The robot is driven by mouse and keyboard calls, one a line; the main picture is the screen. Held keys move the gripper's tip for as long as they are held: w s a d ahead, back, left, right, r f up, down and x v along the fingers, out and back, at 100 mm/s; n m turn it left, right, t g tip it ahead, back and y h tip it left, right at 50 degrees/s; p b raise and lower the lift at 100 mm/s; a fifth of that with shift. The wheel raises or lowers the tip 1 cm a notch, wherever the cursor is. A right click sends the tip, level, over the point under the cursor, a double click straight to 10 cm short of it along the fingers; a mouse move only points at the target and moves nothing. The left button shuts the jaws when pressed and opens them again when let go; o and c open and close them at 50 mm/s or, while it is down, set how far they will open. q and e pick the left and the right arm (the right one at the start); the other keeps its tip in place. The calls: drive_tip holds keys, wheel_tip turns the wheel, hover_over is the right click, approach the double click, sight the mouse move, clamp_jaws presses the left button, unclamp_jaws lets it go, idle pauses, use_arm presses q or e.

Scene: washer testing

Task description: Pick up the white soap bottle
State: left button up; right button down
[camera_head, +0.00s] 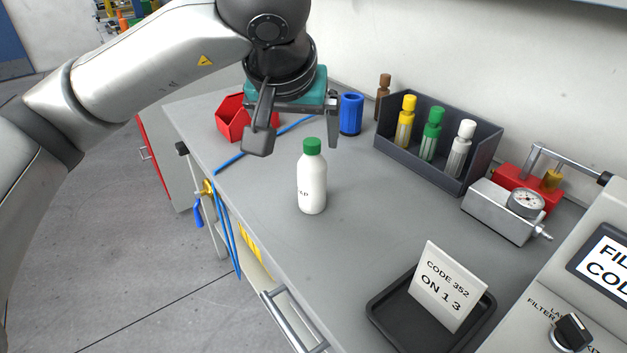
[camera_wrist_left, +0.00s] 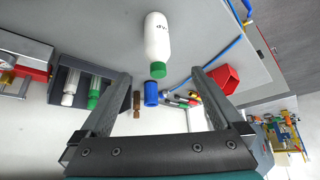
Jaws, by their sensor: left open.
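The white soap bottle (camera_head: 312,184) with a green cap stands upright on the grey bench, left of the middle. Part of its dark lettering shows. My left gripper (camera_head: 296,146) is open and empty, above and behind the bottle in the head view, with its fingers pointing down. In the left wrist view the bottle (camera_wrist_left: 157,40) appears upside down, its cap between and beyond the two open fingertips of my left gripper (camera_wrist_left: 162,78). The fingers do not touch it. My right gripper is not in view.
A dark rack (camera_head: 424,163) holds yellow, green and white-capped bottles. A blue cylinder (camera_head: 351,114), brown bottle (camera_head: 384,84) and red bin (camera_head: 232,118) stand behind. A gauge block (camera_head: 500,212) is at right; a black tray (camera_head: 381,311) with a code card (camera_head: 446,286) is in front. Bench around the bottle is clear.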

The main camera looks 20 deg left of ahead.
sight(310, 160)
use_arm(q)
drive_tip(key=b+x, duration=0.1)
drive_tip(key=x, duration=0.5)
drive_tip(key=shift+f+b, duration=0.2)
drive_tip(key=shift+b, duration=0.1)
drive_tip(key=shift+b+x, duration=0.4)
drive_tip(key=shift+x, duration=0.7)
drive_tip(key=shift+d+b+x, duration=0.1)
drive_tip(key=shift+b+x, duration=0.25)
drive_tip(key=shift+x, duration=0.65)
drive_tip(key=shift+d+b+x, duration=0.15)
drive_tip(key=shift+b+x, duration=0.15)
drive_tip(key=shift+x, duration=0.65)
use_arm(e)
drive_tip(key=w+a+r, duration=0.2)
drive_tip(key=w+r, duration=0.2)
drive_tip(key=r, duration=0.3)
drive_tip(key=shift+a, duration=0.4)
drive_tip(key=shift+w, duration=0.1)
use_arm(q)
drive_tip(key=shift+r, duration=0.1)
clamp_jaws()
